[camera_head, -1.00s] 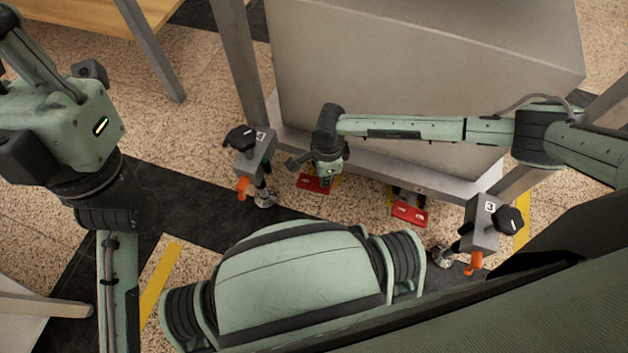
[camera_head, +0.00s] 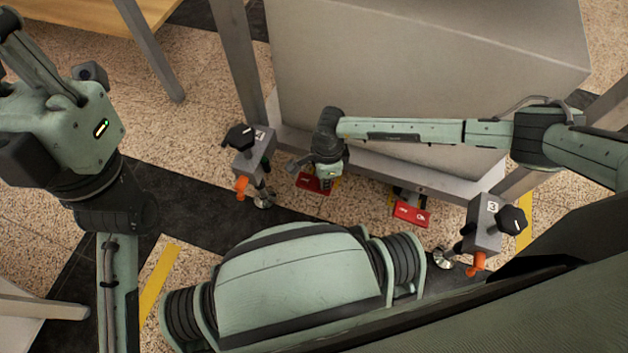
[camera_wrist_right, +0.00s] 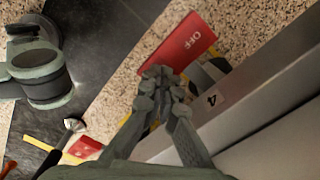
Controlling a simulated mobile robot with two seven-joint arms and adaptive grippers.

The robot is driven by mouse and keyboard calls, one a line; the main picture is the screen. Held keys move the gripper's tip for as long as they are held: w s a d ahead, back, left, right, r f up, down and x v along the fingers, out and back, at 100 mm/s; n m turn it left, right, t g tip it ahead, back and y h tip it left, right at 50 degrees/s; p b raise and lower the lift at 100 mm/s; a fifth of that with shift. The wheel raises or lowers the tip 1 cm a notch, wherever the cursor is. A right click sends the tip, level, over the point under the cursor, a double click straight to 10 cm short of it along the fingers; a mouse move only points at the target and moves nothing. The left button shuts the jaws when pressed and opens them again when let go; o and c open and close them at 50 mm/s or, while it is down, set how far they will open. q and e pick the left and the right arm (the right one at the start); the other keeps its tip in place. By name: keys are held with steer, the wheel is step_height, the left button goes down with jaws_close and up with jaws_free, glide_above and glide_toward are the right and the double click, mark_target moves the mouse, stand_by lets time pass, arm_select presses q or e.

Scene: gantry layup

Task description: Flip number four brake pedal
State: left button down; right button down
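The number four brake pedal is a red plate marked OFF (camera_wrist_right: 188,42), near a "4" label (camera_wrist_right: 211,99) on the grey frame in the right wrist view. In the head view this red pedal (camera_head: 312,184) sits low by the frame's left part, partly covered by my right gripper (camera_head: 325,186). In the right wrist view my right gripper's fingertips (camera_wrist_right: 160,80) are together at the pedal's lower edge; I see nothing between them and cannot tell whether they touch it. My left gripper is out of view.
Another red pedal (camera_head: 411,215) sits to the right under the frame (camera_head: 430,180). Grey leg units with black knobs and orange levers stand at left (camera_head: 252,160) and right (camera_head: 484,228). A wooden table (camera_head: 100,14) is at upper left.

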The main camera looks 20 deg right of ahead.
step_height(320, 180, up, 7)
steer(key=p, duration=0.6)
stand_by(0.3)
stand_by(0.4)
